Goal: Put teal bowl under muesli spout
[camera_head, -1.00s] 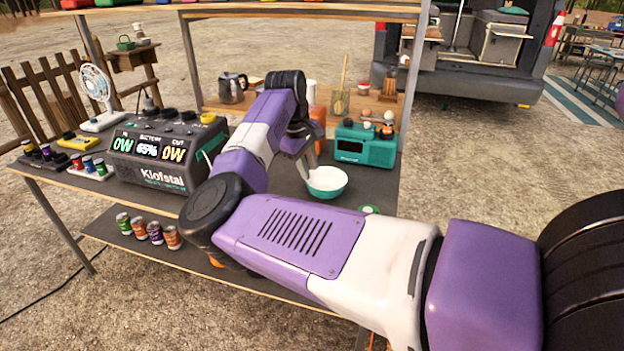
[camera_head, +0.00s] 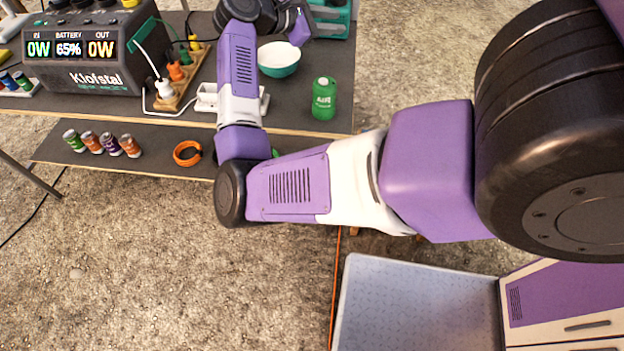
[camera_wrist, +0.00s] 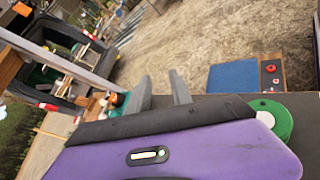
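The teal bowl (camera_head: 279,60), white inside, stands upright on the dark table top in the head view. My gripper (camera_head: 302,30) is just beyond the bowl's upper right side in that view, apart from the bowl as far as I can tell. In the wrist view, my gripper's two fingers (camera_wrist: 162,88) stand apart with nothing between them. The bowl is not seen in the wrist view. The muesli spout is not identifiable in either current view.
A green canister (camera_head: 324,98) stands right of the bowl near the table's front edge. A white power strip (camera_head: 207,98) lies left of my forearm. The Klofstal power station (camera_head: 90,62) is farther left.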

